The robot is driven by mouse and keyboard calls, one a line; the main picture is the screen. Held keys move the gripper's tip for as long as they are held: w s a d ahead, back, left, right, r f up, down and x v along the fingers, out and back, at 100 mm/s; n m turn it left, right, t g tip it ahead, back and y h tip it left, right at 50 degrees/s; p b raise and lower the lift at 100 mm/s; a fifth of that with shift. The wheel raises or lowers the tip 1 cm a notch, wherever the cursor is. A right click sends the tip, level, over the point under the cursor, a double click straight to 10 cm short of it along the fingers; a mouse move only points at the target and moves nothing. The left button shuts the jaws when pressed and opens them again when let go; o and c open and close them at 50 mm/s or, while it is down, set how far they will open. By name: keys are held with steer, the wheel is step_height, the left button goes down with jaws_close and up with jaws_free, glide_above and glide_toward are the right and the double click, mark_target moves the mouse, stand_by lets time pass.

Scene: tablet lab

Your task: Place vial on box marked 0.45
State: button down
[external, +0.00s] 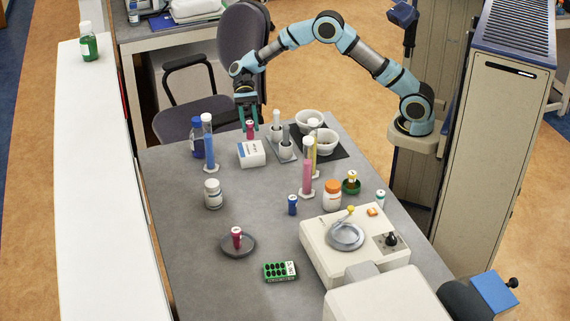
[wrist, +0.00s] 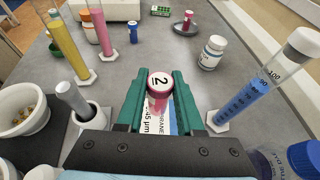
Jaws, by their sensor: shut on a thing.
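My gripper (external: 247,112) is shut on a pink vial (external: 250,130) with a white cap marked 2. In the wrist view the vial (wrist: 159,87) stands roughly upright between the green fingers (wrist: 159,78). A white box (external: 251,154) lies on the grey table just below and in front of the vial in the external view. In the wrist view part of the box (wrist: 158,124) shows between the fingers, with print reading "45 µm" and "MEMBRANE". The fingers hide the rest of it. I cannot tell whether the vial touches the box.
A blue cylinder (external: 209,143) and a blue-capped bottle (external: 197,137) stand close left of the box. Another red vial (external: 237,238) sits on a dark round dish. The table's middle is mostly clear.

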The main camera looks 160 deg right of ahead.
mark_target(250, 133)
steer(key=shift+f+p, duration=0.45)
steer(key=shift+f, duration=1.5)
steer(key=shift+f, duration=0.1)
steer(key=c, duration=0.5)
jaws_free()
steer(key=shift+c, duration=0.2)
steer(key=b+v, duration=0.3)
steer(key=v, duration=0.9)
